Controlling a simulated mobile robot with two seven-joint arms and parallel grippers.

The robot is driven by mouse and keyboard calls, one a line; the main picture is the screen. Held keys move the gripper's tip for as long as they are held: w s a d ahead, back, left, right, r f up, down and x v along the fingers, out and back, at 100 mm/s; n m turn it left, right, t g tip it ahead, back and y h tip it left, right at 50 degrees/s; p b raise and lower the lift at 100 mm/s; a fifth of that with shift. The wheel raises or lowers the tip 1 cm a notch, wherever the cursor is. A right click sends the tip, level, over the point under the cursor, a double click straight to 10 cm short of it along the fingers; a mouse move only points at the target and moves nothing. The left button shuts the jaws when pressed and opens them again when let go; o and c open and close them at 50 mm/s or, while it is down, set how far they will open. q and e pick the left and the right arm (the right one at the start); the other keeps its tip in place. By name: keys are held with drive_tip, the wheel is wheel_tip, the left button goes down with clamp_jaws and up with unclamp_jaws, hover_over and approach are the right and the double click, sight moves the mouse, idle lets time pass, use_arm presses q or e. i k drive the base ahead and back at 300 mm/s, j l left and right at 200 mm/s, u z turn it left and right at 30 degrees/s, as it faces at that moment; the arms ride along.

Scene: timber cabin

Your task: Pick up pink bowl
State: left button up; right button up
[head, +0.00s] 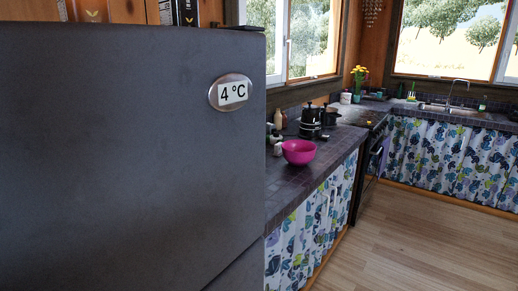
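The pink bowl (299,152) stands upright on the dark tiled counter (303,182), right of the fridge and near the counter's front edge. Its inside looks empty from here. Neither of my grippers shows in the head view.
A large dark fridge (120,150) fills the left half, close to me, and hides part of the counter. Black pots (310,120) and bottles stand behind the bowl. A stove (370,150) and a sink (445,108) lie farther back. The wooden floor (420,245) at the right is clear.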

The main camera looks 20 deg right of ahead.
sight(299, 153)
drive_tip(key=i+l+u, duration=0.1)
drive_tip(key=i+l, duration=0.25)
drive_tip(key=l, duration=0.3)
drive_tip(key=i+l+u, duration=0.15)
drive_tip(key=l, duration=0.2)
drive_tip(key=i+l+u, duration=0.1)
drive_tip(key=l, duration=0.25)
drive_tip(key=i+l+u, duration=0.1)
drive_tip(key=i+l, duration=0.15)
drive_tip(key=l, duration=0.1)
